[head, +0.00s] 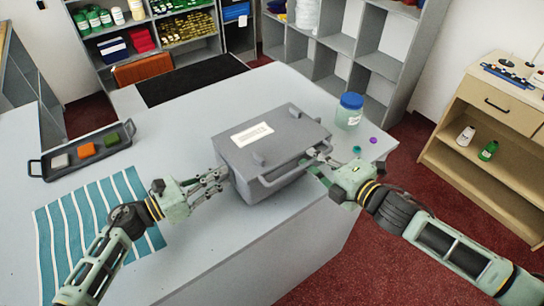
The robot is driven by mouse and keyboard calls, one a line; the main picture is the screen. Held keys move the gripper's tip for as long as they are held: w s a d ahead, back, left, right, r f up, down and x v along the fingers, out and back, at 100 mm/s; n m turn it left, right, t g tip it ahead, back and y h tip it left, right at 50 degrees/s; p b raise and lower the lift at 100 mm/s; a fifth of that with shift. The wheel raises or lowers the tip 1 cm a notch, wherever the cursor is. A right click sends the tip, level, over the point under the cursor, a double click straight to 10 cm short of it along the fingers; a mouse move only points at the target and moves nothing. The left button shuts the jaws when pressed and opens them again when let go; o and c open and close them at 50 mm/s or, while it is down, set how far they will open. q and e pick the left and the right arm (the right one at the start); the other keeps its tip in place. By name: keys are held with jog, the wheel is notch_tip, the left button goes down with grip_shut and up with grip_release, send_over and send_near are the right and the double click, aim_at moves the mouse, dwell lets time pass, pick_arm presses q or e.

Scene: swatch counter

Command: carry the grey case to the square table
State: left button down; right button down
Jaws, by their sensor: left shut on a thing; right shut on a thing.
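The grey case (268,145) is a box with a pale label on its top and a handle bar on its front side. It is over the light grey counter (215,270), near its front right part; I cannot tell whether it touches the surface. My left gripper (222,177) is shut at the left side of the case. My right gripper (311,160) is shut at its right side, by the end of the front handle. The far side and underside of the case are hidden. I cannot make out a square table for certain.
A dark tray (41,167) with small coloured blocks and a teal striped cloth (85,232) lie at the left. A blue-lidded jar (349,111) and small caps stand right of the case. Shelves (345,43) line the back. A wooden cabinet (488,180) stands right, across red floor.

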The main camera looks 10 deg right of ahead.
pick_arm(q)
jog(key=shift+w+r+p, duration=0.1)
jog(key=shift+r+p, duration=0.65)
jog(key=shift+r, duration=0.65)
jog(key=shift+f, duration=0.15)
